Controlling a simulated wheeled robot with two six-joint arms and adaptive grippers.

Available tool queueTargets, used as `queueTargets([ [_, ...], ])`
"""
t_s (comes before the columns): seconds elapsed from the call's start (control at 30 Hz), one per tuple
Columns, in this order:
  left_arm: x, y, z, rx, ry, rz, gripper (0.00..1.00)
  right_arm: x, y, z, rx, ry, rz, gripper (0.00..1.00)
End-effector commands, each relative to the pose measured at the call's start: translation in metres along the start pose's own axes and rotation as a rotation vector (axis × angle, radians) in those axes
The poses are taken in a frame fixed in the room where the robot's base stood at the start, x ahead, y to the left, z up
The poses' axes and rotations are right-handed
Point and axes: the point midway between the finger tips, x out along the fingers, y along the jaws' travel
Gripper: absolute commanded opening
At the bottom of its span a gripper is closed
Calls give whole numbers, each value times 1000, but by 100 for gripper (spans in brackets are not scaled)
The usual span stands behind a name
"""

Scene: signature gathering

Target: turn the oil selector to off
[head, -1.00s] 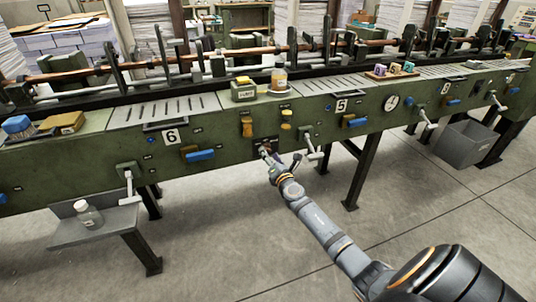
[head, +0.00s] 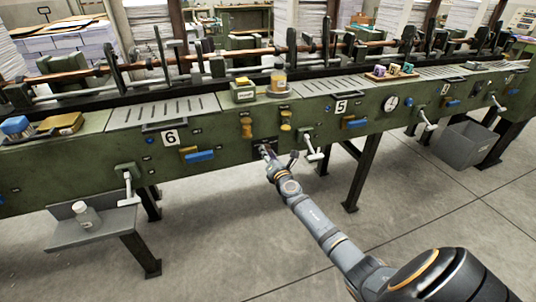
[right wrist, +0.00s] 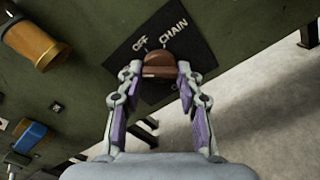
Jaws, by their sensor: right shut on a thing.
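The oil selector is a reddish-brown knob (right wrist: 160,62) on a dark plate (right wrist: 122,58) on the green machine front. The plate reads OFF at upper left and CHAIN at upper right in the right wrist view; its lower part is mostly hidden. My right gripper (right wrist: 158,72) is shut on the knob, with a fingertip at each side. I cannot tell exactly which mark the knob points to. In the head view my right gripper (head: 267,153) is at the machine front, below the yellow-brown fittings. My left gripper is out of view.
A crank handle (head: 312,152) hangs close right of my right gripper. A brass cylinder (right wrist: 35,42) juts out at upper left in the wrist view. A blue handle (head: 200,156) is farther left. A small shelf (head: 110,226) bears a bottle (head: 85,214). The floor in front is clear.

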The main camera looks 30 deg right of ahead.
Motion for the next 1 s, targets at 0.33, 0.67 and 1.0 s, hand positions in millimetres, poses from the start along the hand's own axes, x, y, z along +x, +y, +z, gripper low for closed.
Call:
queueTargets([
  [0.33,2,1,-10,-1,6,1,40,0,-1,-1,142,-1,0,4],
  [0.67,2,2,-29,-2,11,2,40,0,-1,-1,431,-1,0,4],
  [1.0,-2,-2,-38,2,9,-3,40,0,0,-1,695,0,-1,4],
])
